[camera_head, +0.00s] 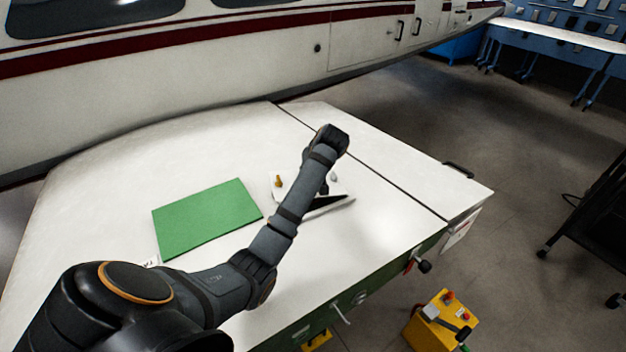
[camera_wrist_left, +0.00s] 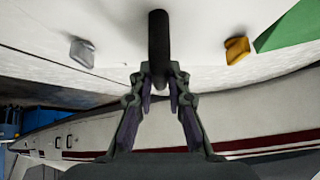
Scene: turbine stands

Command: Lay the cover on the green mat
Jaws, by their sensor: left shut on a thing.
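The green mat (camera_head: 205,217) lies flat and bare on the white table top. My left gripper (camera_wrist_left: 160,80) is shut on this post. My right gripper is in no view.
The white table (camera_head: 110,190) has free room around the mat. A white aircraft (camera_head: 220,60) stands behind it. A yellow box (camera_head: 440,320) stands on the floor at the front right, and a dark cart (camera_head: 595,220) at the far right.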

